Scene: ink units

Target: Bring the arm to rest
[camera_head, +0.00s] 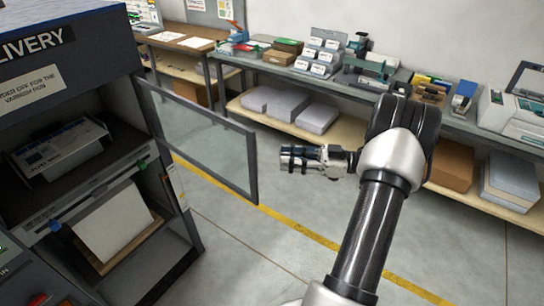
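My arm rises from the bottom of the head view and bends at a black and white joint at centre right. My gripper (286,158) points left from that joint, over open floor. It is small and seen from the side, so I cannot tell whether its fingers are apart. No held object shows at its tips. The gripper is apart from the glass door and the bench.
A delivery cabinet (68,45) stands at left, its glass door (215,135) swung open toward my gripper. Inside are a boxed unit (62,148) and white sheets (112,220). A long bench (345,82) with several items runs along the wall. Floor (255,245) between is clear.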

